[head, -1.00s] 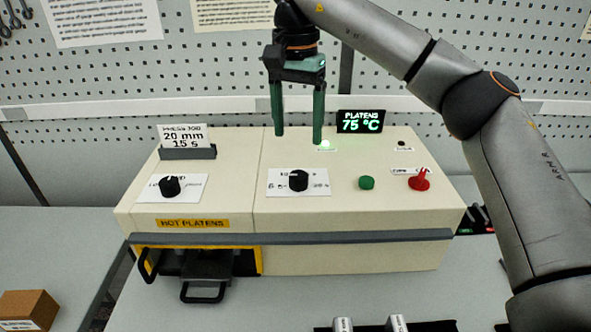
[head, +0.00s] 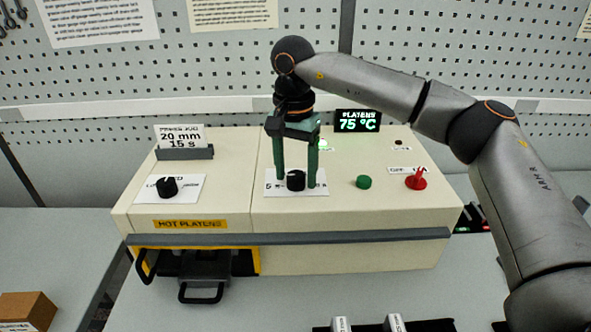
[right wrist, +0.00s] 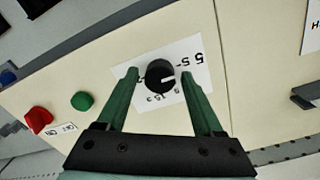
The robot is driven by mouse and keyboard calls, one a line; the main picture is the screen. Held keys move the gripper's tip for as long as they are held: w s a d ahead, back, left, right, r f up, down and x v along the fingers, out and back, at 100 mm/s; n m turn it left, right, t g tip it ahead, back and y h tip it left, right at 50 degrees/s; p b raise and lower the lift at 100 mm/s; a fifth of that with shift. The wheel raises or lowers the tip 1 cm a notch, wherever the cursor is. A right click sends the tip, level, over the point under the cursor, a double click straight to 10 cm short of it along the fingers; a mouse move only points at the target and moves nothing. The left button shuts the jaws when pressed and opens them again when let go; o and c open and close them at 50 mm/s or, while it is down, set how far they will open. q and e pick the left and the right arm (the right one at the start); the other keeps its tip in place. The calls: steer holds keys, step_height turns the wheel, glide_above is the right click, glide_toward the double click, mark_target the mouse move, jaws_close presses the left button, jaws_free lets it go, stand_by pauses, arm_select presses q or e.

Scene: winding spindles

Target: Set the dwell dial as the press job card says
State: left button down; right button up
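The press job card (head: 180,138) stands in its holder and reads 20 mm, 15 s. The dwell dial is a black knob (head: 296,181) on a white scale plate marked in seconds; it also shows in the right wrist view (right wrist: 160,74), with a white pointer line. My right gripper (head: 296,185) points down over this knob, its green fingers open, one on each side. In the right wrist view (right wrist: 158,72) gaps show between the fingers and the knob. The fingers hide part of the scale. My left gripper is not in view.
A second black knob (head: 166,187) sits at left on the cream press (head: 340,225). A green button (head: 363,182) and a red switch (head: 416,180) are to the right. The platens display (head: 357,121) reads 75 °C. A black-handled drawer (head: 204,270) is below.

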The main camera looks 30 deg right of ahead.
jaws_close()
stand_by(0.3)
steer(key=shift+m, duration=0.3)
steer(key=m+p, duration=0.1)
steer(key=m, duration=1)
steer(key=shift+m+p, duration=0.3)
steer(key=m, duration=1.1)
steer(key=shift+d, duration=0.1)
steer(key=shift+m, duration=0.4)
